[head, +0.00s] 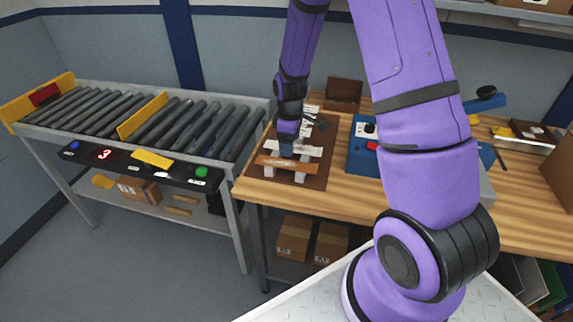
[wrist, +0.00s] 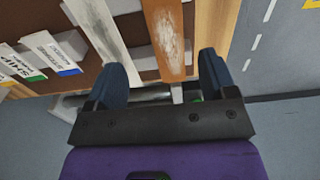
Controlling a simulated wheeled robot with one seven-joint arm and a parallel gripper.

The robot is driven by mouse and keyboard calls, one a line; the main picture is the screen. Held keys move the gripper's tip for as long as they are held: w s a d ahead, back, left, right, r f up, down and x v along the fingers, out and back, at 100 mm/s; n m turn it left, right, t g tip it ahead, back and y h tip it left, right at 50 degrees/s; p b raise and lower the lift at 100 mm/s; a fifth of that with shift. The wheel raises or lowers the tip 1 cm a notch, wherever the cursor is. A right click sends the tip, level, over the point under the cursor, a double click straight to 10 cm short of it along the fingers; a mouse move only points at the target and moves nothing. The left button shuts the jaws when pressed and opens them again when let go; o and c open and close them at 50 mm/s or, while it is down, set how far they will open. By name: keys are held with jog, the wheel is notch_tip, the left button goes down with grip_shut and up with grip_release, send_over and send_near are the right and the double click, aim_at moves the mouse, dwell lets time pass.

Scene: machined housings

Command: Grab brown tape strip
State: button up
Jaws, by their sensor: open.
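The brown tape strip (head: 301,168) lies across pale blocks near the front edge of the brown mat (head: 318,150). In the wrist view the brown tape strip (wrist: 166,38) has a worn, whitish patch, and its end lies between the fingers. My gripper (head: 285,149) is over the strip in the head view. In the wrist view my gripper (wrist: 163,70) is open, one dark finger on either side of the strip. The right finger is closer to it. Contact cannot be told. A whitish strip (wrist: 97,25) runs alongside, to the left.
White labelled pieces (wrist: 50,50) lie left of the strips. On the wooden bench (head: 355,188), a blue fixture (head: 362,157) stands right of the mat and a brown box (head: 344,94) behind it. A roller conveyor (head: 170,125) stands to the left.

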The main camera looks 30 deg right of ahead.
aim_at(287, 164)
jog(key=shift+f, duration=0.65)
jog(key=f, duration=0.2)
jog(key=a+f, duration=0.1)
jog(key=shift+f, duration=1.1)
jog(key=c, duration=1)
